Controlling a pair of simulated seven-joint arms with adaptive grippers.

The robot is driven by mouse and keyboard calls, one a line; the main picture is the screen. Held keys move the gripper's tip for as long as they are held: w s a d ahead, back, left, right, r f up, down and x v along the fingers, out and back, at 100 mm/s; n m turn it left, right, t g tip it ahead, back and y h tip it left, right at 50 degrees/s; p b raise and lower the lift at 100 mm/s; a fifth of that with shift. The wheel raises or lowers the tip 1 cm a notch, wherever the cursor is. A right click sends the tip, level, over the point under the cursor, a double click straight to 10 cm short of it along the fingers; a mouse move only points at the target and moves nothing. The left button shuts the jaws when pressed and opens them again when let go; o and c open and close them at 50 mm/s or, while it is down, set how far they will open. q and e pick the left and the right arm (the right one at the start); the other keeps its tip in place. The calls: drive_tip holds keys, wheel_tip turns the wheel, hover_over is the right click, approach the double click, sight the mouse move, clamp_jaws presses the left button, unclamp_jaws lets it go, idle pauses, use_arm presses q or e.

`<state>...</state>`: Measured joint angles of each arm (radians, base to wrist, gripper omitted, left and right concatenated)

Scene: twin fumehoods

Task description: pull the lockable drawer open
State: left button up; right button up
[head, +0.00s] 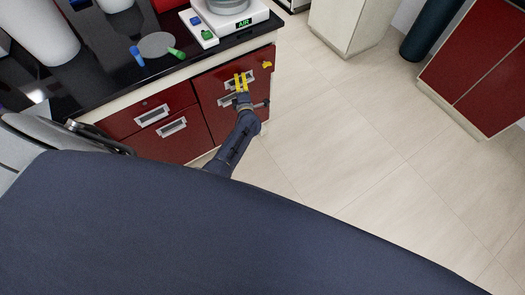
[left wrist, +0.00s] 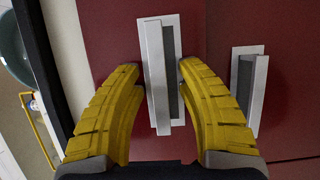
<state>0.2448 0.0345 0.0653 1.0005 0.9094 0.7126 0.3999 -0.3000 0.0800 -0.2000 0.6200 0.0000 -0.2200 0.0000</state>
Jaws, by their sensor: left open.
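The lockable drawer (head: 208,84) is the red upper drawer front at the right end of the bench, with a small yellow piece (head: 266,64) near its right edge. Its front looks flush with the cabinet. My left gripper (head: 240,77) is at the drawer's pale handle. In the left wrist view, the open yellow fingers (left wrist: 160,70) lie on either side of the upright-looking handle (left wrist: 155,85), one finger to its left and one to its right. Whether they touch it I cannot tell. My right gripper is not in view.
A second handle (left wrist: 248,95) sits close to the right in the left wrist view. More red drawers (head: 150,115) stand to the left. The black bench top (head: 100,75) carries a scale (head: 235,20) and small items. The pale floor (head: 340,130) to the right is clear.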

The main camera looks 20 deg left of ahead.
use_arm(q)
drive_tip(key=v, duration=1.6)
drive_tip(key=s+d+f+m+h, duration=0.2)
drive_tip(key=d+f+m+h, duration=0.7)
drive_tip(key=f+m, duration=0.4)
drive_tip(key=s+d+f+m+g+h, duration=0.1)
drive_tip(key=s+d+f+m+g, duration=0.1)
drive_tip(key=s+f, duration=0.3)
drive_tip(key=s+d+f+m+g+h, duration=0.1)
drive_tip(key=s+d+f+m+g, duration=0.1)
drive_tip(key=s+f+m, duration=0.3)
drive_tip(key=shift+s+d+f+g, duration=0.35)
drive_tip(key=shift+s+f, duration=0.3)
drive_tip(key=shift+f, duration=1.7)
